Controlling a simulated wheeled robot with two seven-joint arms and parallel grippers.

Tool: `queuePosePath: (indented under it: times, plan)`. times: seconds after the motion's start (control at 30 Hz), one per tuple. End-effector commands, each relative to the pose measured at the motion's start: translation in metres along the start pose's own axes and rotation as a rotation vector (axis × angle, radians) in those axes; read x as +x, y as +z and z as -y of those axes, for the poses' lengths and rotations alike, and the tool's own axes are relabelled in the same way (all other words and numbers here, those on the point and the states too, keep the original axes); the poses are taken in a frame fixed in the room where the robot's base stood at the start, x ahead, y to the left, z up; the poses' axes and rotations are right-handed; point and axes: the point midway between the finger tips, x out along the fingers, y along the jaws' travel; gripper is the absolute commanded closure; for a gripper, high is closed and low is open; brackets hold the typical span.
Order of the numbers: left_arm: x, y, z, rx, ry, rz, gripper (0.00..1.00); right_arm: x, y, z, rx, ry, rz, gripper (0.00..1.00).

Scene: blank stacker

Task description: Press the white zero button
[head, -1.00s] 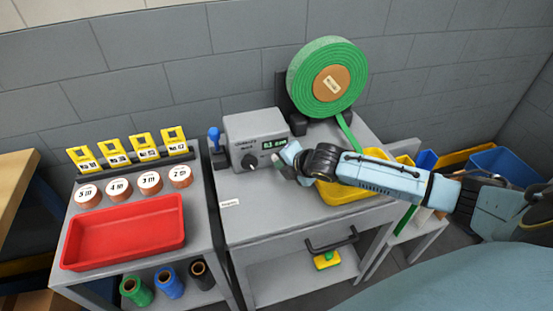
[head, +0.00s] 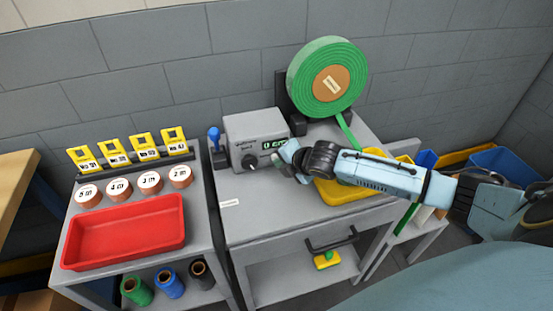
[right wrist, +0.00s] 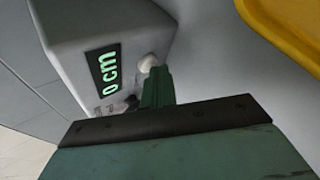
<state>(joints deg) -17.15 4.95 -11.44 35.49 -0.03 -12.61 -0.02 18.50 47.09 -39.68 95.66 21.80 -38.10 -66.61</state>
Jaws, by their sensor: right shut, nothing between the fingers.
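The grey counter box (head: 256,130) stands on the grey cabinet top. Its green display (head: 274,143) reads "0 cm", and the same display (right wrist: 105,72) shows in the right wrist view. The white zero button (right wrist: 147,63) sticks out of the box face beside the display in the right wrist view; in the head view my gripper hides it. My right gripper (head: 282,153) is shut and empty, its tip at the box's lower right front. In the right wrist view its fingertips (right wrist: 158,72) are right beside the button; I cannot tell whether they touch. My left gripper is not in view.
A black knob (head: 249,161) is on the box face left of my gripper. A blue-handled lever (head: 214,137) stands to its left. A green strap roll (head: 309,80) stands behind. A yellow tray (head: 347,190) lies under my right arm. A red tray (head: 124,240) sits on the left cart.

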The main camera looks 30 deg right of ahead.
Motion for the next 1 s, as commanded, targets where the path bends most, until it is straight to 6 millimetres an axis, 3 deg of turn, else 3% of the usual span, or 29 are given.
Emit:
queuePosePath:
  times: [0.33,0.73,1.0]
  plan:
    - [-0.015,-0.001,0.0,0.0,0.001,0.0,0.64,-0.012,-0.007,0.006,0.0,0.0,-0.001,1.0]
    - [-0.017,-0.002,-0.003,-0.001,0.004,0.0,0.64,-0.014,-0.01,0.009,0.0,0.0,-0.001,1.0]
    - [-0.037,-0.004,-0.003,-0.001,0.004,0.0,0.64,-0.034,-0.022,0.021,0.0,-0.001,-0.002,1.0]
